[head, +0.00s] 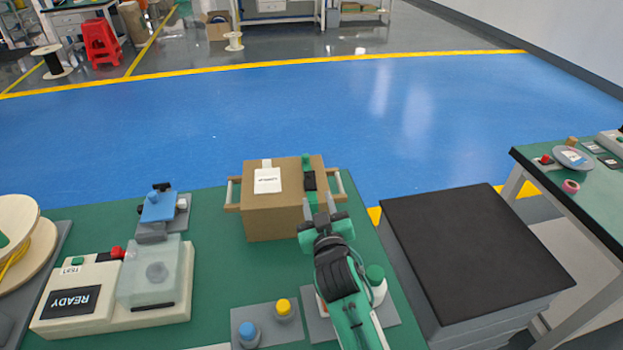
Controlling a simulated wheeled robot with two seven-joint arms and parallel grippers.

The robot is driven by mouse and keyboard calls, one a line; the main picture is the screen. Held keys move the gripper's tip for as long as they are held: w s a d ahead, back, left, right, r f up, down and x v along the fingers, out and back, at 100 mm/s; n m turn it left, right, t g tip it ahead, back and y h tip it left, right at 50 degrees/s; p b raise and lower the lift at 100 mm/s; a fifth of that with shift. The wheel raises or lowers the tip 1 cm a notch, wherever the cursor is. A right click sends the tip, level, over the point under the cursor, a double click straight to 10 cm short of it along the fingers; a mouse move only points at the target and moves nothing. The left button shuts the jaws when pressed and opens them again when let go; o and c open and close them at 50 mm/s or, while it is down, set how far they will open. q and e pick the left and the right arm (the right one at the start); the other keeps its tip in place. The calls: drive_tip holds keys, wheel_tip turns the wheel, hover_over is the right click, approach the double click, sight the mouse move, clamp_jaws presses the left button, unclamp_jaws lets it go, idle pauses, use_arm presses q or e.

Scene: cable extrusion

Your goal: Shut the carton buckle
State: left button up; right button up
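A brown cardboard carton (270,222) stands on the green table with its top closed and a white label on it. A green strap (307,163) with a black buckle (310,181) lies over the right part of its top. My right gripper (320,204) is at the carton's front right top edge, just in front of the buckle. Its two grey fingers are apart, with nothing seen between them. I cannot tell whether they touch the carton or strap. The buckle is too small to tell its state. My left gripper is not in view.
Wooden-looking handles (233,193) stick out at the carton's sides. A blue device (158,208) and a cream READY machine (75,300) stand left. Blue and yellow-capped containers (284,308) stand in front. A black-topped stand (465,250) is at right.

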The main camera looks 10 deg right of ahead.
sight(311, 176)
drive_tip(key=w, duration=0.8)
drive_tip(key=shift+w+d+p, duration=0.15)
drive_tip(key=shift+w+p, duration=0.15)
drive_tip(key=shift+p, duration=0.1)
clamp_jaws()
